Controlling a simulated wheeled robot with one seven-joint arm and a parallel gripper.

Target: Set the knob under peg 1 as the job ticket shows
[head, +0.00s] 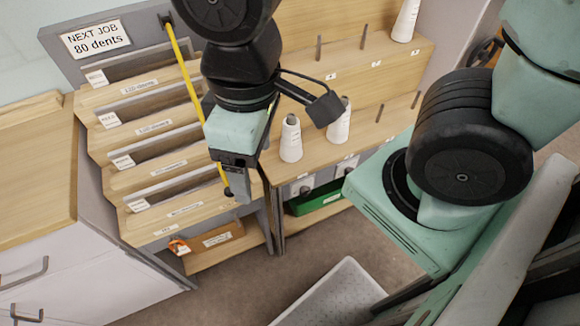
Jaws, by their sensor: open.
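The job ticket (96,40) is a white card at the upper left reading "NEXT JOB 80 dents". Pale panels with dark knobs sit on the front of the wooden peg rack, below the white cones; one knob (305,190) shows right of my gripper and another (342,171) farther right. Their settings and the peg numbers are too small to read, so I cannot tell which is under peg 1. My gripper (238,190) points down, open, in front of the rack's left end. It appears empty and apart from the knobs, and hides part of the rack.
Stepped wooden slots (160,128) with labels stand left of my gripper, with a yellow rod (190,75) across them. White cones (291,140) stand on the rack. A green bin (315,197) sits below the knobs. A pale tray (335,295) is at the bottom.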

